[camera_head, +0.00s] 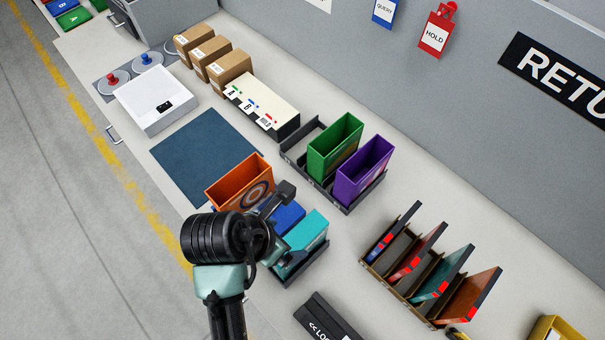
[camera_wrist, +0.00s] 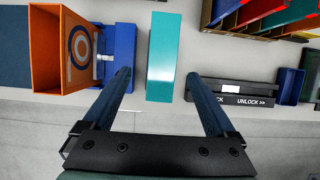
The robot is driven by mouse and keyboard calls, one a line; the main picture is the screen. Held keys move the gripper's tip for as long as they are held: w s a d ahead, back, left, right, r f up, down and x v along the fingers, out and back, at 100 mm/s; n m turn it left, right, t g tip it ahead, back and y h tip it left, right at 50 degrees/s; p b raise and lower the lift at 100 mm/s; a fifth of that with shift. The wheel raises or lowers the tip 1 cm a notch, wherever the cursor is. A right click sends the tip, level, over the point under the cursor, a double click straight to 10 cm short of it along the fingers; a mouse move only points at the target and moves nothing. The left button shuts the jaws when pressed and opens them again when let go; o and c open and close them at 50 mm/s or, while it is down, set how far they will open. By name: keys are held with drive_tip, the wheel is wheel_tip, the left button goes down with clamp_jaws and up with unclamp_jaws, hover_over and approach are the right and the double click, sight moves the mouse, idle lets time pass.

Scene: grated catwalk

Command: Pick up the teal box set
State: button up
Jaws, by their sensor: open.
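The teal box set (camera_head: 307,232) stands in a dark tray (camera_head: 303,268) on the counter, partly hidden by my arm. In the wrist view the teal box set (camera_wrist: 162,60) shows as a narrow upright block in the middle. My gripper (camera_wrist: 159,76) is open, with one blue finger to the left of the box set and one to the right. Gaps show on both sides; I cannot tell how far down the fingers reach. In the head view my wrist hides most of the gripper.
A blue box (camera_wrist: 118,45) is close left of the teal one, beside an orange open box (camera_head: 240,182) with a target design. A dark lock bar (camera_wrist: 240,92) lies to the right. Green (camera_head: 335,147) and purple (camera_head: 363,168) boxes and a rack (camera_head: 400,275) of slanted cases stand behind.

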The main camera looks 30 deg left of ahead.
sight(295, 240)
drive_tip(key=x, duration=0.6)
drive_tip(key=shift+s, duration=0.1)
drive_tip(key=p+x, duration=0.2)
drive_tip(key=x, duration=0.2)
drive_tip(key=shift+d, duration=0.2)
drive_tip(key=shift+w+f, duration=0.25)
drive_tip(key=shift+f, duration=0.25)
drive_tip(key=shift+f, duration=0.25)
drive_tip(key=shift+c, duration=0.3)
clamp_jaws()
